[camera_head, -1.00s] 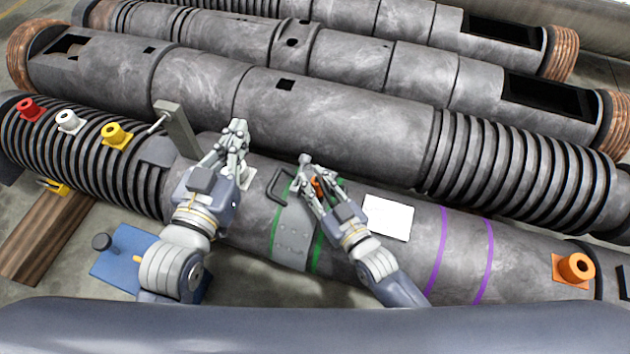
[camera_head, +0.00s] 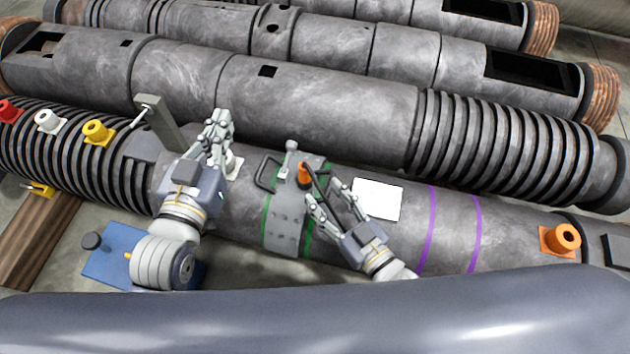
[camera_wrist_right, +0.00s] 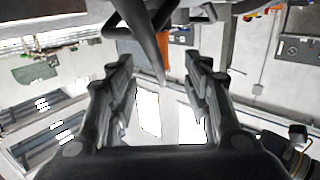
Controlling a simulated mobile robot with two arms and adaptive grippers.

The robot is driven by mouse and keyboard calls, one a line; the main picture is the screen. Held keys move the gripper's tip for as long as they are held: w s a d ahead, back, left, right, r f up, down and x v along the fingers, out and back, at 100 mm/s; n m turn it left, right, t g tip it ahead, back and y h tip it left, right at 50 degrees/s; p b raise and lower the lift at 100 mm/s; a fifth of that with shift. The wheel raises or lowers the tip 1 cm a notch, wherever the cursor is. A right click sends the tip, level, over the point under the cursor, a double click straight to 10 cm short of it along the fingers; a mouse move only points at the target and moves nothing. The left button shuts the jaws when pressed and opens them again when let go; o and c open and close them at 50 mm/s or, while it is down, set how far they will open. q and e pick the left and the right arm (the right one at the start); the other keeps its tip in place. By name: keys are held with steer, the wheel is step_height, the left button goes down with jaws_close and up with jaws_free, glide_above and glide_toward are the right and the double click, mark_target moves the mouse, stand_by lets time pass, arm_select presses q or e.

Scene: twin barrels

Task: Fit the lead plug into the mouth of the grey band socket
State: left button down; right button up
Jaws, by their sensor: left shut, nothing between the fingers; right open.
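The grey band (camera_head: 284,222) sits over the near barrel between green stripes, with a small grey post (camera_head: 291,148) at its far edge. An orange piece, seemingly the lead plug (camera_head: 304,175), stands upright on the band, with a dark lead beside it. I cannot tell how deep it sits in a socket mouth. My right gripper (camera_head: 328,192) is open and empty, just right of the plug and apart from it. In the right wrist view the orange plug (camera_wrist_right: 163,52) shows beyond the fingers, behind dark lead loops. My left gripper (camera_head: 218,125) is shut and empty, left of the band.
Red (camera_head: 8,110), white (camera_head: 47,121) and yellow (camera_head: 96,130) sockets line the ribbed barrel at left. An orange socket (camera_head: 562,238) stands at far right. A grey upright post (camera_head: 160,122) stands near my left gripper. A white plate (camera_head: 377,199) lies right of the band.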

steer(key=shift+v, duration=1)
